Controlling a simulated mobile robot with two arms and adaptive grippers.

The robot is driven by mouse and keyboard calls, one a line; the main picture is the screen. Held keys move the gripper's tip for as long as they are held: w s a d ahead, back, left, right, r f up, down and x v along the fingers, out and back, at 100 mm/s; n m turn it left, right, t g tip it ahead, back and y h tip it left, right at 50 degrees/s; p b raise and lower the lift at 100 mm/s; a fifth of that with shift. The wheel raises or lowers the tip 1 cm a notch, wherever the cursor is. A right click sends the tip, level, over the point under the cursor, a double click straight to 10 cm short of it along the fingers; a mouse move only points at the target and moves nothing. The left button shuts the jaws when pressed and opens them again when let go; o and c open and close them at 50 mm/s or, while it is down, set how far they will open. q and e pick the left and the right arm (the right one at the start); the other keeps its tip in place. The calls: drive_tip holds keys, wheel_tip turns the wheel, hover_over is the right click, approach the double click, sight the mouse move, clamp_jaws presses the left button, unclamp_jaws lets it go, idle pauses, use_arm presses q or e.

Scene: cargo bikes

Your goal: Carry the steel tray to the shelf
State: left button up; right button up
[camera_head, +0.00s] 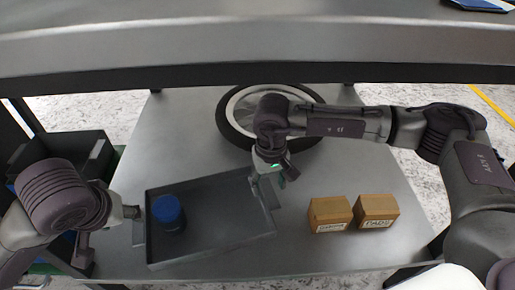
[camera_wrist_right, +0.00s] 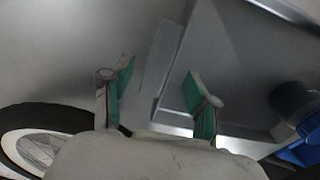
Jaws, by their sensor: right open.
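The steel tray (camera_head: 226,210) is a dark grey, shallow, rectangular tray lying slightly skewed on the metal bench. A dark jar with a blue lid (camera_head: 168,210) stands in its left part. My right gripper (camera_head: 270,178) is open at the tray's right end. In the right wrist view its green-padded fingers (camera_wrist_right: 159,72) are apart, near the edge of the tray (camera_wrist_right: 238,65); contact cannot be told. The blue lid (camera_wrist_right: 303,143) shows at that view's right edge. My left gripper (camera_head: 133,212) is at the tray's left end; its fingers are too hidden to judge.
Two small cardboard boxes (camera_head: 330,214) (camera_head: 376,211) stand right of the tray on the bench (camera_head: 300,258). A wheel (camera_head: 228,115) lies behind my right gripper. A shelf (camera_head: 250,50) spans above the bench. A dark bin (camera_head: 75,148) is at the left.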

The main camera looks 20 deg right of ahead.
wheel_tip(320, 180, up, 8)
drive_tip(key=shift+s+f, duration=0.1)
idle(0.6)
